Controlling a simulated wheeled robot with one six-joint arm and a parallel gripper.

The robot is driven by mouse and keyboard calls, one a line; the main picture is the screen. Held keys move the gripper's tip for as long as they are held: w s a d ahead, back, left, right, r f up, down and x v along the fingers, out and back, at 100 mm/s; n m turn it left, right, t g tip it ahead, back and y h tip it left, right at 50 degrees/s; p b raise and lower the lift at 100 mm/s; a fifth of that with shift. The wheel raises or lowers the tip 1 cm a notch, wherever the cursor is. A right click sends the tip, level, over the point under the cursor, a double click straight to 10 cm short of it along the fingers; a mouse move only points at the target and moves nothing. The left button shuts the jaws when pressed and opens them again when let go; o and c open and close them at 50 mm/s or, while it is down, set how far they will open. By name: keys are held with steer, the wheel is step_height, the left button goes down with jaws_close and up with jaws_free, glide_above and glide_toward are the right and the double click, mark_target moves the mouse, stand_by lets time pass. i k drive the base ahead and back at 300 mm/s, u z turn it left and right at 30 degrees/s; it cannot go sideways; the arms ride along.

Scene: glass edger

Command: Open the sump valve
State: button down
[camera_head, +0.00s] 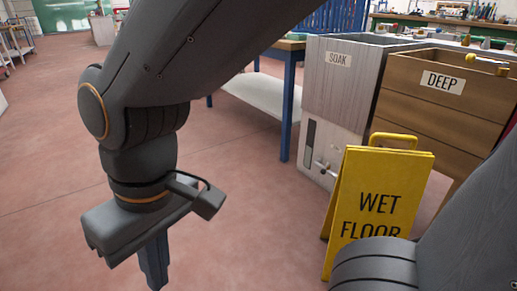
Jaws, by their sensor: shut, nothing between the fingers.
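A small metal valve (323,167) with a lever-like part sticks out low on the front of the tank labelled SOAK (341,95). It is small in the view, and I cannot tell how its handle is turned. My gripper (154,265) points down over the open floor at the left. It is shut and empty, well to the left of the valve and apart from it.
A yellow WET FLOOR sign (372,190) stands just right of the valve, in front of the tanks. A wooden box labelled DEEP (432,100) is right of the SOAK tank. A blue-legged table (286,105) stands left of it. The reddish floor (240,200) between my gripper and the sign is clear.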

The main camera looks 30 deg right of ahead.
mark_target(327, 166)
steer(key=z, duration=0.4)
steer(key=i, duration=0.85)
steer(key=z, duration=0.8)
